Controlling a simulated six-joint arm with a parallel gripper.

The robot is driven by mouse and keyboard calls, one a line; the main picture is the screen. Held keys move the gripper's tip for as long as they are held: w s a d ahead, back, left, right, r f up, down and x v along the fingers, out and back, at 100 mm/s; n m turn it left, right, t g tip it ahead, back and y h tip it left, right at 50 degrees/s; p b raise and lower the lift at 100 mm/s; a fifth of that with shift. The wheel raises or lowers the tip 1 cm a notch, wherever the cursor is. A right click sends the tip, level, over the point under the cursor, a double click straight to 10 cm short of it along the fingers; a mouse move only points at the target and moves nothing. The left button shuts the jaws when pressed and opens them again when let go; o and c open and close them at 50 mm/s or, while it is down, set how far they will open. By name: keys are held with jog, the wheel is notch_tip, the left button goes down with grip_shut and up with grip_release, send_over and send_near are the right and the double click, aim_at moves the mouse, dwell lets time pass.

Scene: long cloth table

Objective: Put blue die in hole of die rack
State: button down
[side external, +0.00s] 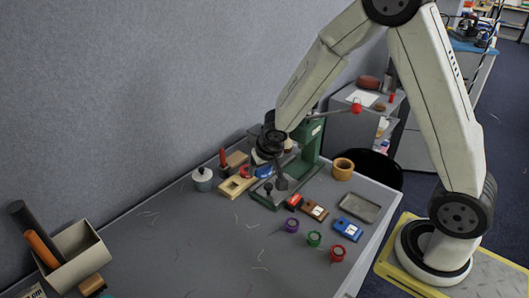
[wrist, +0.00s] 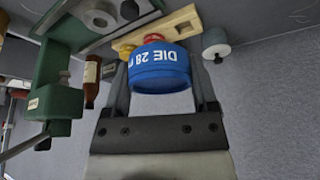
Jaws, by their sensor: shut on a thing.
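The blue die (wrist: 160,68), a round blue piece with white lettering "DIE 28", is held between the two fingers of my gripper (wrist: 160,75). In the side view it shows as a small blue patch (side external: 263,172) below my gripper (side external: 268,160). The light wooden die rack (side external: 235,187) lies on the table close to the held die; it also shows in the wrist view (wrist: 182,24) beyond the die. A red die (wrist: 153,37) and a yellow one (wrist: 125,47) show at the rack, partly hidden. I cannot tell whether the blue die touches the rack.
A green press (side external: 307,140) stands right beside my gripper; it also shows in the wrist view (wrist: 55,95). A grey pot (side external: 202,180) stands left of the rack. Coloured rings, small boxes and a tray (side external: 359,207) lie to the right. The table's left middle is mostly clear.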

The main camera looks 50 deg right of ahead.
jog(key=shift+w+d, duration=0.1)
jog(key=shift+w, duration=0.1)
jog(key=w+f, duration=0.4)
jog(key=w, duration=0.5)
send_near(231, 186)
jog(key=shift+w+d, duration=0.35)
jog(key=shift+w, duration=0.1)
jog(key=shift+w+f, duration=0.45)
jog(key=shift+w+f, duration=0.2)
jog(key=shift+f, duration=1.65)
jog(key=shift+f, duration=0.5)
